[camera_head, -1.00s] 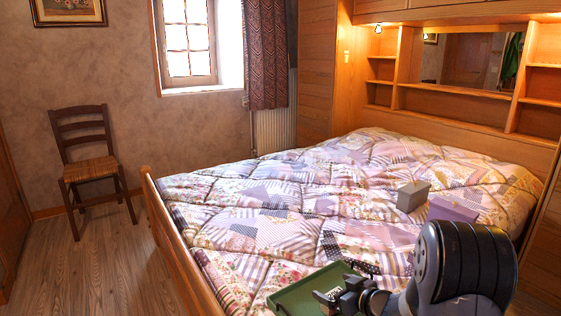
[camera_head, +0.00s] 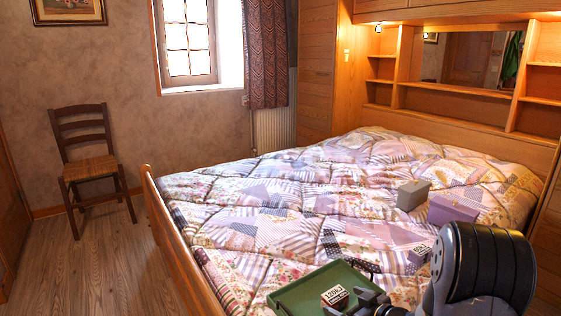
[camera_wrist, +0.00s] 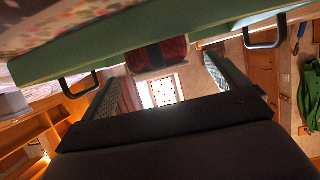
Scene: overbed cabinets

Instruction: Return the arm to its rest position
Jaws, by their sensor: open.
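My gripper (camera_head: 358,303) is at the bottom of the head view, over the near right part of the green tray (camera_head: 290,298). Its two dark fingers also show in the wrist view (camera_wrist: 163,88), spread apart with nothing between them. A small dark red box with a white label (camera_head: 335,297) sits in the tray, just left of the fingers and apart from them as far as I can tell. In the wrist view the red box (camera_wrist: 157,55) shows beyond the fingertips, against the tray's green side (camera_wrist: 85,65). My arm hides the tray's right part.
The tray rests on a bed with a patchwork quilt (camera_head: 250,205). A grey box (camera_head: 413,195), a purple box (camera_head: 453,210) and a small labelled box (camera_head: 420,254) lie on the quilt. Wooden shelves (camera_head: 455,100) stand behind; a chair (camera_head: 90,165) is at the left.

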